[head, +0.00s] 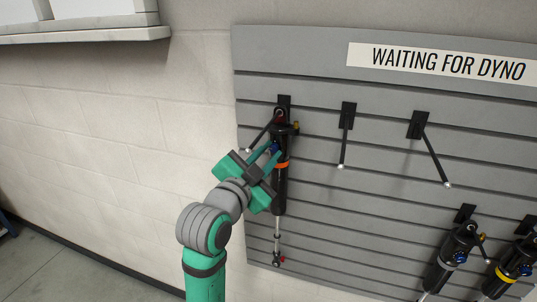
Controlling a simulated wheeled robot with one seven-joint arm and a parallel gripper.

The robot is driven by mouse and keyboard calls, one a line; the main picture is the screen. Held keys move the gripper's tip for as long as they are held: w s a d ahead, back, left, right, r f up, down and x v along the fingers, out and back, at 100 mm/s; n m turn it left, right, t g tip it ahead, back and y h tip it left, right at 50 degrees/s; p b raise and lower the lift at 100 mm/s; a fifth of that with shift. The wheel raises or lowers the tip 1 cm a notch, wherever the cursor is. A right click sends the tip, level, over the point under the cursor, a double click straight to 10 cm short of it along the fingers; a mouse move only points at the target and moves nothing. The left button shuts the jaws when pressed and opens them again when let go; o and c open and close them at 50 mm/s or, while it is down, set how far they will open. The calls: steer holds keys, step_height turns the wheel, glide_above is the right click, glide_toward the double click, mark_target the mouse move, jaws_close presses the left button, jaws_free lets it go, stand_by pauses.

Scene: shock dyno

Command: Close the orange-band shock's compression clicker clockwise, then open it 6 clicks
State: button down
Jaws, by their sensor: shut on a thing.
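The orange-band shock (281,190) hangs upright from a hook on the grey slatted wall board in the head view. It is black, with an orange band around its body below the upper end. The fingers partly cover the knob, and any click marks are too small to read.
Two empty hooks (344,140) (432,150) stick out to the right. Two more shocks hang lower right, one with a blue knob (460,257) and one with a yellow band (504,275). A "WAITING FOR DYNO" sign (440,63) is above. A white shelf (90,36) is upper left.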

steer(key=n, duration=0.4)
steer(key=shift+f+n, duration=0.1)
steer(key=shift+n, duration=0.2)
steer(key=n, duration=0.5)
steer(key=shift+n, duration=0.3)
steer(key=n, duration=0.4)
steer(key=shift+n, duration=0.3)
steer(key=n, duration=0.4)
steer(key=shift+n, duration=0.3)
steer(key=c, duration=1.6)
jaws_free()
steer(key=v, duration=1.1)
steer(key=shift+d, duration=0.1)
